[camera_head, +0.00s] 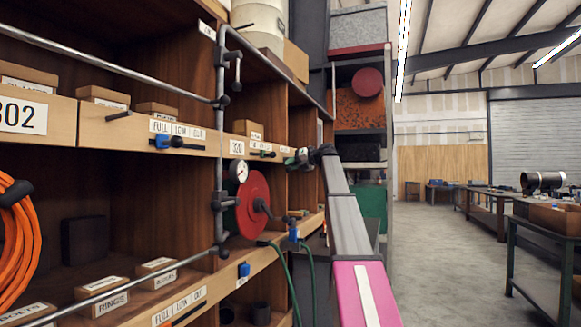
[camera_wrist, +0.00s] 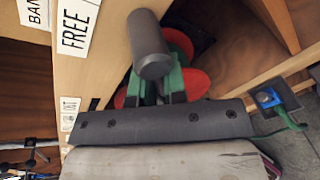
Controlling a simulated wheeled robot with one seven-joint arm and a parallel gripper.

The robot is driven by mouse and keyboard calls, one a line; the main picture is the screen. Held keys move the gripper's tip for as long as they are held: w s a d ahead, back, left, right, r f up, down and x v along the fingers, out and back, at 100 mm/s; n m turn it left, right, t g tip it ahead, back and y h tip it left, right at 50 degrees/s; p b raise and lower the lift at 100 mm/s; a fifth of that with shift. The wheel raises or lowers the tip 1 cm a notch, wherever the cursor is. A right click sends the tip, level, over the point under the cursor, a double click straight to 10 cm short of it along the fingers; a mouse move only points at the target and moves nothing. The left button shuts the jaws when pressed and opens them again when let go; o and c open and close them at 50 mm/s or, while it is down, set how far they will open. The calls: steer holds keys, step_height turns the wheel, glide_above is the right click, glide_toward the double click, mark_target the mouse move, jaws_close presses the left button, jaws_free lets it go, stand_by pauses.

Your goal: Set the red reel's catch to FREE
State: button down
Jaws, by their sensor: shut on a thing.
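The red reel (camera_head: 254,204) is upright in a shelf bay in the head view. Part of its red disc (camera_wrist: 190,84) shows behind my fingers in the wrist view. A dark grey cylindrical knob (camera_wrist: 148,48), seemingly the catch's handle, stands out beside the wooden rail. My gripper (camera_wrist: 155,82) has its green fingers shut on this knob. A white FREE label (camera_wrist: 75,27) is on the rail, left of the knob. In the head view my gripper (camera_head: 299,158) is at the upper rail, right of the reel; the catch is too small there to read its setting.
Blue clips (camera_head: 244,270) and green hose (camera_head: 285,262) are below. An orange cable coil (camera_head: 20,235) hangs at far left.

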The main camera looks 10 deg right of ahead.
stand_by(0.4)
steer(key=c, duration=1.2)
jaws_free()
steer(key=shift+o, duration=0.2)
steer(key=v, duration=1.1)
steer(key=shift+f, duration=0.1)
